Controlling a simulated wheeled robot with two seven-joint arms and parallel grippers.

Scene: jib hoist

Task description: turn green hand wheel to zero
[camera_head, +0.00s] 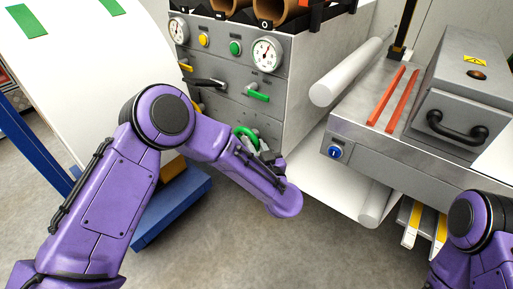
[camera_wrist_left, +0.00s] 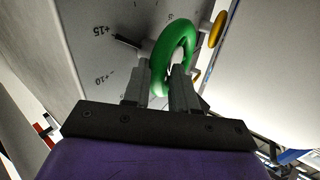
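The green hand wheel (camera_head: 246,138) is on the lower front of the grey machine cabinet, partly hidden by my left arm. In the left wrist view the wheel (camera_wrist_left: 182,38) is a thick green ring with a black pointer (camera_wrist_left: 127,41) beside it, near the printed +15. A +10 and a 5 are also printed on the plate. My left gripper (camera_head: 262,153) is at the wheel; in the left wrist view its two fingers (camera_wrist_left: 161,80) stand on either side of the rim, closed in on it. My right gripper is out of the picture.
Above the wheel are a green lever (camera_head: 257,95), a black handle (camera_head: 208,83) and two dials. Yellow knobs (camera_wrist_left: 217,30) sit beside the wheel. A white roller (camera_head: 350,72) and a metal bench (camera_head: 350,125) stand to the right.

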